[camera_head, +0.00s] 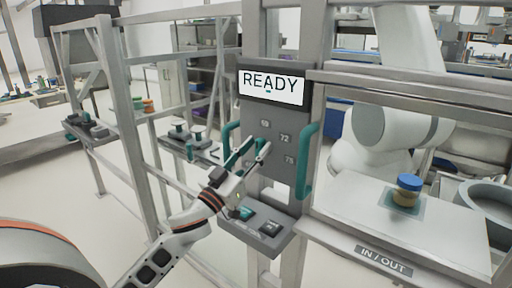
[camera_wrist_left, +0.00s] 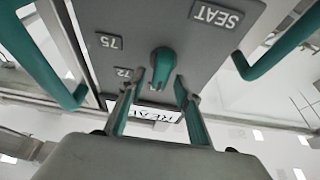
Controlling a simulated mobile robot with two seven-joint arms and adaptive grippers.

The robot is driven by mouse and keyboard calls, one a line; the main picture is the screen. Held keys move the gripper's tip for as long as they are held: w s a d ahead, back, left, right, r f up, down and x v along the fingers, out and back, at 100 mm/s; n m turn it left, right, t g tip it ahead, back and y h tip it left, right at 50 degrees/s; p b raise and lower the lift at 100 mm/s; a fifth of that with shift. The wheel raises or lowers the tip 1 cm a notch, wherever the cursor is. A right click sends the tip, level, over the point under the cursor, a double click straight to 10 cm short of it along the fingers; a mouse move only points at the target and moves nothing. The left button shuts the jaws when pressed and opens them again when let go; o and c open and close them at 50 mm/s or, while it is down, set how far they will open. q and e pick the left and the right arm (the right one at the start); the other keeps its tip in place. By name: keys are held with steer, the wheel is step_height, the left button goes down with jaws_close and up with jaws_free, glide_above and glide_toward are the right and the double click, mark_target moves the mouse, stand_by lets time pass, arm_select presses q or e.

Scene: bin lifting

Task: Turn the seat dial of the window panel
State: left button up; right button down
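The window panel (camera_head: 286,185) is a grey upright plate with a READY display (camera_head: 271,86) at its top and number labels such as 72 and 75. The seat dial (camera_wrist_left: 163,62) is a teal knob near the SEAT label (camera_wrist_left: 216,15) in the left wrist view; in the head view my gripper mostly hides it. My left gripper (camera_head: 253,150) is in front of the panel, fingers pointing at it. In the left wrist view my gripper (camera_wrist_left: 158,82) is open, its fingertips on either side of the dial's near end. I cannot tell whether they touch it. My right gripper is out of view.
Teal handles stand on both sides of the panel, the right one (camera_head: 307,162) clear of my arm. A ledge with buttons (camera_head: 270,228) juts out below. At right, a shelf marked IN / OUT (camera_head: 383,260) holds a blue-lidded jar (camera_head: 408,190). Grey frame posts (camera_head: 121,100) stand at left.

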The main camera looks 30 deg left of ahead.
arm_select(q)
steer(key=shift+w, duration=0.2)
jaws_close()
